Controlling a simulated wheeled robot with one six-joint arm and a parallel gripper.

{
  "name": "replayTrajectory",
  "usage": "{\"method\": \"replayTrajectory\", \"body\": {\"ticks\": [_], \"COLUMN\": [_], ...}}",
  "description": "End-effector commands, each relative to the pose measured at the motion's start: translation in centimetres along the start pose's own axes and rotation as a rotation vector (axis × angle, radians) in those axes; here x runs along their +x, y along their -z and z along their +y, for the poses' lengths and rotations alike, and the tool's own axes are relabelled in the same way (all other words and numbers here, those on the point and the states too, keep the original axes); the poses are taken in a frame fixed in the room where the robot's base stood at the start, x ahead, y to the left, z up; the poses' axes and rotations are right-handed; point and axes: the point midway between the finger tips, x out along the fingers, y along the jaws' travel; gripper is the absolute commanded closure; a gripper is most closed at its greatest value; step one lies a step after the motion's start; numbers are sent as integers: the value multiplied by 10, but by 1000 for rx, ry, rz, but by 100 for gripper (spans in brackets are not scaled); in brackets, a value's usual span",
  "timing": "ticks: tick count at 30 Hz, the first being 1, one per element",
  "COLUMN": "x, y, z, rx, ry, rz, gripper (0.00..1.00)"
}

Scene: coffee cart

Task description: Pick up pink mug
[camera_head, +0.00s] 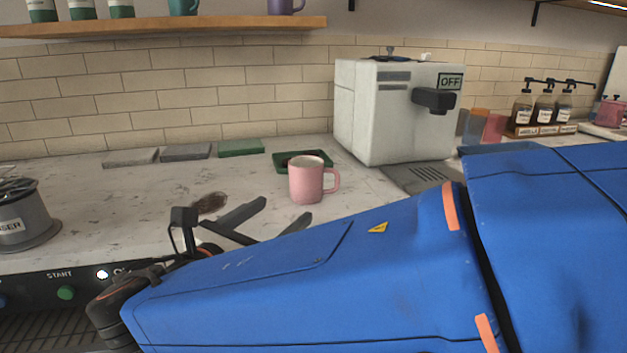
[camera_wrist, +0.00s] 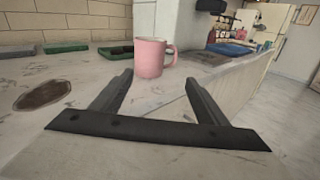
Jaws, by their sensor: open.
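A pink mug (camera_head: 306,181) stands upright on the pale, worn counter, with its handle to the right, in front of a small dark green tray. In the wrist view the pink mug (camera_wrist: 148,59) stands beyond my fingertips, slightly left of the middle between them. My gripper (camera_head: 275,215) is open and empty, low over the counter, nearer than the mug and a little to its left in the head view. In the wrist view both fingers of my gripper (camera_wrist: 160,82) show, spread apart and not touching the mug. My blue arm hides the front right part of the counter.
A white machine (camera_head: 385,110) marked OFF stands behind and right of the mug. The green tray (camera_head: 318,167) sits just behind it. Folded cloths (camera_head: 186,152) lie along the tiled wall. A grey container (camera_head: 22,217) stands at left. Counter left of the mug is mostly clear.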

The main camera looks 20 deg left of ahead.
Motion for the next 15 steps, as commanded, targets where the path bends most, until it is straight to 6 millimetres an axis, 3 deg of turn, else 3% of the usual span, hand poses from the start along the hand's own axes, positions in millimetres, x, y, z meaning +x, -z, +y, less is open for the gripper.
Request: {"method": "replayTrajectory", "body": {"ticks": [3, 6, 15], "x": [-18, -18, 28], "y": [-1, -3, -4], "z": [15, 19, 20], "rx": [-23, -31, -31], "ry": [-34, -43, -41], "rz": [-30, -41, -41], "gripper": [32, 32, 32]}}
